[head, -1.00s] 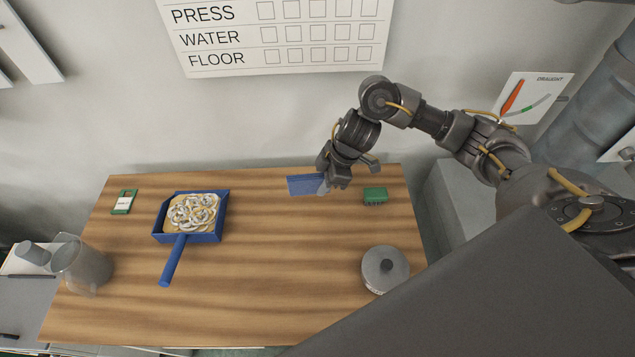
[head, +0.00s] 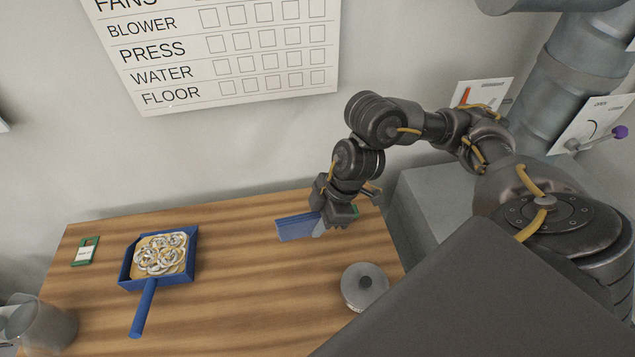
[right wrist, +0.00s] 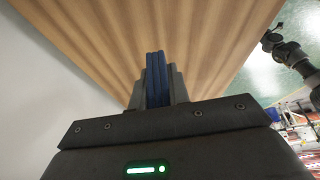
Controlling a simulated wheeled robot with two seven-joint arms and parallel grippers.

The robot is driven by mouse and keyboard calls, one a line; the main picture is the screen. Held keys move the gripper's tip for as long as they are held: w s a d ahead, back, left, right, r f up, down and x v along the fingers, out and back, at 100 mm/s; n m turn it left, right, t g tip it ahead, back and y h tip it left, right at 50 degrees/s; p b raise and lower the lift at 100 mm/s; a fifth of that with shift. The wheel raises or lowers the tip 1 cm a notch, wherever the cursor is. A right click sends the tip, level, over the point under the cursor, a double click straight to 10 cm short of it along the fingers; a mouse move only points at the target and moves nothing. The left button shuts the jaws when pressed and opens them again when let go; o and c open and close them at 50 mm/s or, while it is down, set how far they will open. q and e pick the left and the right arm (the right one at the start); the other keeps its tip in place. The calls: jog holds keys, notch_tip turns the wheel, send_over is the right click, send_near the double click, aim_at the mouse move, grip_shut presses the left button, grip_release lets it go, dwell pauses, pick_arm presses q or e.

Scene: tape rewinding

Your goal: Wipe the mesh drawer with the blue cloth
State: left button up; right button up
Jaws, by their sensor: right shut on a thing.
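The blue cloth (head: 296,227) is a flat blue rectangle near the back right of the wooden table in the head view. My right gripper (head: 325,222) is shut on its right end, and the cloth sticks out to the left. In the right wrist view the blue cloth (right wrist: 156,78) shows as folded layers pinched between the two fingers, with wood grain behind it. The cloth looks held just above the table, though the height is hard to tell. I see no mesh drawer in either view. My left gripper is out of view.
A blue dustpan (head: 147,300) with metal rings on sand lies left on the table (head: 240,290). A green tag (head: 86,251), a clear jar (head: 45,328) and a round grey lidded tin (head: 364,287) stand nearby. The table's middle is clear.

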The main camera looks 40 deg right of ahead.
jog(key=shift+d, duration=0.15)
jog(key=shift+c, duration=1.1)
grip_shut()
jog(key=w+a+r+m+t+b, duration=0.1)
jog(key=w+a+r+m+b, duration=0.1)
jog(key=w+a+b, duration=0.2)
jog(key=shift+w+a+r+m+b, duration=0.3)
jog(key=shift+w+a+m+b, duration=0.1)
jog(key=shift+a+b, duration=0.35)
